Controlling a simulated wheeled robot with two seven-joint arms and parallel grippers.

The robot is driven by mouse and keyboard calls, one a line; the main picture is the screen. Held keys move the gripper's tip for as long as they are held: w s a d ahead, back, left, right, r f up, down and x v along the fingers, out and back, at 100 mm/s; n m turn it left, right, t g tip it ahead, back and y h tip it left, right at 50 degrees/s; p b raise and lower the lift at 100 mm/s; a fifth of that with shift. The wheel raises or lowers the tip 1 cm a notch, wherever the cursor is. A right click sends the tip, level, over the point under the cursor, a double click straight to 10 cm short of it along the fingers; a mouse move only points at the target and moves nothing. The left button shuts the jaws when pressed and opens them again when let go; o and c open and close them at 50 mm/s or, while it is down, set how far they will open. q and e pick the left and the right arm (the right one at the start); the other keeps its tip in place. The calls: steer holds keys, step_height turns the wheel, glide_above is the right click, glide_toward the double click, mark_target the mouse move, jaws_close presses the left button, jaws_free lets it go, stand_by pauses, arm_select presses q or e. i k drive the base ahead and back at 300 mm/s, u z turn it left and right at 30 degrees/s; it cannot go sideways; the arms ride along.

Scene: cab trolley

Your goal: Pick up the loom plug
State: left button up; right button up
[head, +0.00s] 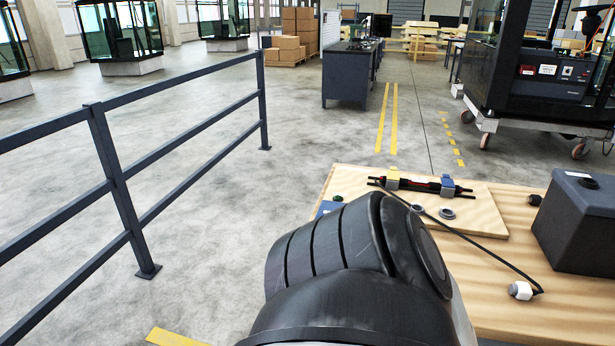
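A white plug (520,290) lies on the wooden tabletop at the right, at the end of a thin black cable (478,245); it looks like the loom plug. The cable runs back left across a raised wooden board (485,212). On the board lies a dark bar with red markings (419,184), between a yellow-topped block (393,178) and a grey-blue block (447,186). A large dark link of my arm fills the lower middle and hides the table's near left part. Neither of my grippers is in view.
A dark grey box (580,222) stands on the tabletop (492,318) right of the plug. Grey rings (447,213) lie on the board. A dark railing (118,185) stands left. A wheeled cab trolley (540,80) is back right. Open floor lies between.

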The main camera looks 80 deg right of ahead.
mark_target(521, 290)
steer(key=k, duration=1.2)
steer(key=z, duration=2.1)
